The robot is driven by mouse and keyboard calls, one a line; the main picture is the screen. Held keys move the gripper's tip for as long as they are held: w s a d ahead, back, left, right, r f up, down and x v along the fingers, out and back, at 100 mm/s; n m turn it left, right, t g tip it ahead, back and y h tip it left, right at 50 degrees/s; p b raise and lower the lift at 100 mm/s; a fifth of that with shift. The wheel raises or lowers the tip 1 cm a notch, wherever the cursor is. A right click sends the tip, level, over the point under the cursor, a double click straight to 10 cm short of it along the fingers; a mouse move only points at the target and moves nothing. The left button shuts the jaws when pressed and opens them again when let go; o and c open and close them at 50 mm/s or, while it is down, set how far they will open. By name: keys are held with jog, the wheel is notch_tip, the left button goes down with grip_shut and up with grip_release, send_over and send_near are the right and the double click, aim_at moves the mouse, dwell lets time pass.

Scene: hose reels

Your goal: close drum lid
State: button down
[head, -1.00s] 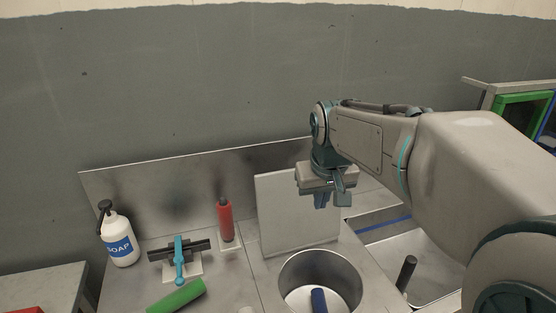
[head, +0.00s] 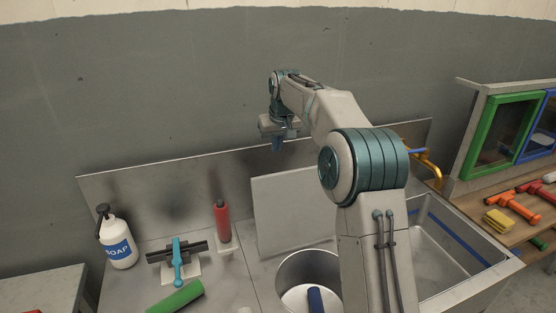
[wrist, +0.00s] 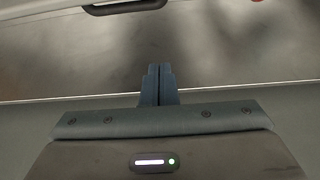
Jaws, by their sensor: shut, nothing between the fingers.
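The drum (head: 303,271) is a round, open metal tub set in the counter. Its lid (head: 295,212), a flat square grey plate, stands raised, close to upright, behind the opening. My gripper (head: 277,146) is above and behind the lid's top edge, apart from it, near the wall. In the wrist view my gripper's fingers (wrist: 158,72) are together and empty. A pale panel with a dark handle (wrist: 125,6) shows at the top of that view, seemingly the lid's rear face. My arm hides the drum's right side.
A blue cylinder (head: 315,299) is inside the drum. A sink (head: 440,260) with a yellow tap (head: 430,165) is right. A metal backsplash (head: 150,205) runs behind.

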notch_tip(320, 180, down, 9)
jog(key=p, duration=0.3)
jog(key=shift+s, duration=0.4)
jog(key=shift+s+d+b, duration=0.1)
jog(key=shift+d+b, duration=0.05)
jog(key=shift+b, duration=0.2)
